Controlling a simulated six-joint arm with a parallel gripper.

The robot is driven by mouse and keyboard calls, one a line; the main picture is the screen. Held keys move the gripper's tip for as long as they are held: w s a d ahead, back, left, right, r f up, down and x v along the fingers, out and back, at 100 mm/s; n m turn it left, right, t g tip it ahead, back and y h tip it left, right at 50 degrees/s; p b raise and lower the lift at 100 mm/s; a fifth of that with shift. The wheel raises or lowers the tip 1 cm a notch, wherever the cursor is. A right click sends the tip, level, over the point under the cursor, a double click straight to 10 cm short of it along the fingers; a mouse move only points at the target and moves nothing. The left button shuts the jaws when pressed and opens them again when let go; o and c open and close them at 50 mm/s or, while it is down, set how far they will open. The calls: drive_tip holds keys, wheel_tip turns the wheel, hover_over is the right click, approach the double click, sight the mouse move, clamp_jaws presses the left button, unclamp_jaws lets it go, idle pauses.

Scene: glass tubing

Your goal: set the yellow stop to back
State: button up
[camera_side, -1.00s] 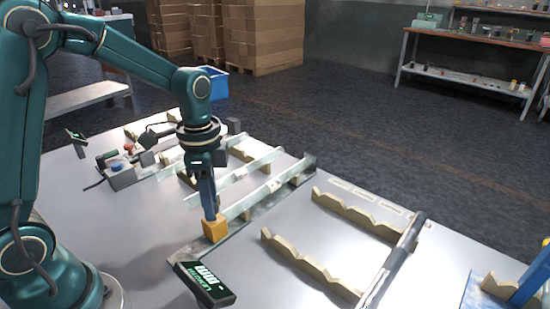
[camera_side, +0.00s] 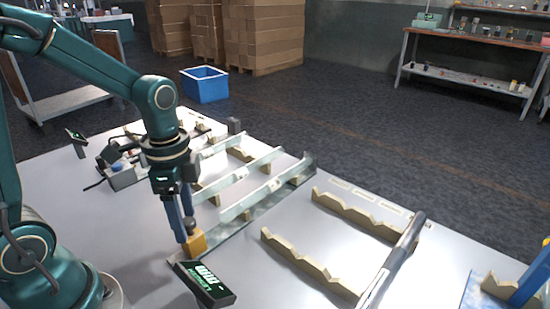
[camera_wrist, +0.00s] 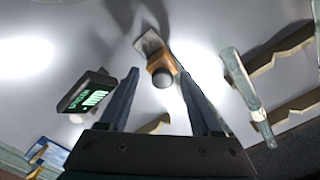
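The yellow stop (camera_side: 195,243) is an orange-yellow block with a dark round knob on top. It sits near the front-left end of the long flat rail (camera_side: 246,220), close to the display. My gripper (camera_side: 184,228) is right above it, pointing down, with its two blue fingers apart. In the wrist view the stop (camera_wrist: 160,62) and its knob lie ahead between the fingertips (camera_wrist: 158,72), with a visible gap on each side. I cannot tell how far the fingertips are above the block.
A black display (camera_side: 205,283) with green figures stands just in front of the stop. More notched supports (camera_side: 310,263) and a dark bar (camera_side: 395,262) are to the right. A blue bin (camera_side: 205,86) stands on the floor.

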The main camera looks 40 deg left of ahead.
sight(186, 222)
drive_tip(key=shift+r, duration=0.15)
drive_tip(key=shift+r, duration=2.45)
drive_tip(key=shift+d+r, duration=0.15)
drive_tip(key=shift+r, duration=0.15)
drive_tip(key=s+d+r+n+t, duration=0.2)
drive_tip(key=s+n+t, duration=0.3)
drive_tip(key=n, duration=0.4)
drive_tip(key=shift+d+r+t, duration=0.3)
drive_tip(key=shift+d+r, duration=0.1)
drive_tip(key=shift+d, duration=0.45)
